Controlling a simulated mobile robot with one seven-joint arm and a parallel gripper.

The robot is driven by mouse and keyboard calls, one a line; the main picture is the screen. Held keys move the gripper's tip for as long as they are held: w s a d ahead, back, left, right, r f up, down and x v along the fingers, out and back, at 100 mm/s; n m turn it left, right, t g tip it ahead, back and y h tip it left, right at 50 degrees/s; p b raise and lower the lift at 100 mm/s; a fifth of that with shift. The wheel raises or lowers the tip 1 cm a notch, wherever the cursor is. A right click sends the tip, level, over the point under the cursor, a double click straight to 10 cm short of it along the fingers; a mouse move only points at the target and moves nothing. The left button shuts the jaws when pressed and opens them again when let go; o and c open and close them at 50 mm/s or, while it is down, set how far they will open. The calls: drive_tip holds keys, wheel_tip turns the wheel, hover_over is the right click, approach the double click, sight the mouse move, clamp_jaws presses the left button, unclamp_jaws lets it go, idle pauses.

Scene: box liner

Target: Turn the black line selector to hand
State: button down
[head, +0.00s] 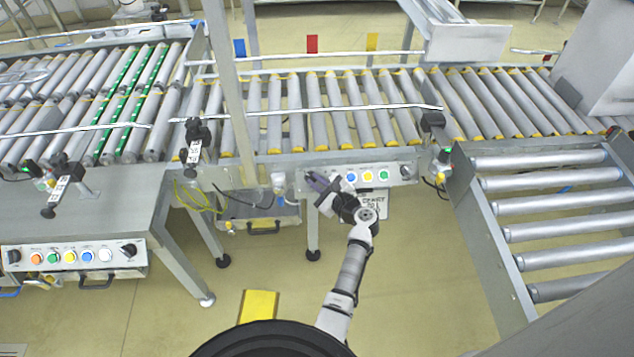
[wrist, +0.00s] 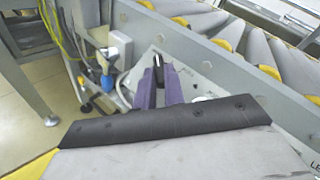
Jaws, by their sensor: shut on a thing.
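The black selector (wrist: 158,64) shows in the wrist view as a narrow dark knob on the grey panel, between the tips of my purple fingers. My gripper (head: 314,182) reaches the left end of the middle control panel (head: 395,181) in the head view. In the wrist view my gripper (wrist: 159,76) is shut on the selector. The fingers hide its lower part and the labels around it, so I cannot read its position. In the head view my gripper hides this knob.
Blue, yellow and green buttons (head: 367,176) sit right of my gripper, with another black knob (head: 406,171) at the panel's right end. A roller conveyor (head: 330,112) runs above. A white box with cables (wrist: 118,48) is close left of the fingers. A second panel (head: 80,271) stands far left.

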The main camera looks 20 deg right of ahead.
drive_tip(key=shift+r, duration=0.1)
drive_tip(key=c, duration=1.5)
unclamp_jaws()
drive_tip(key=shift+w, duration=0.1)
drive_tip(key=b+v, duration=0.1)
drive_tip(key=v, duration=1.3)
drive_tip(key=shift+a, duration=0.1)
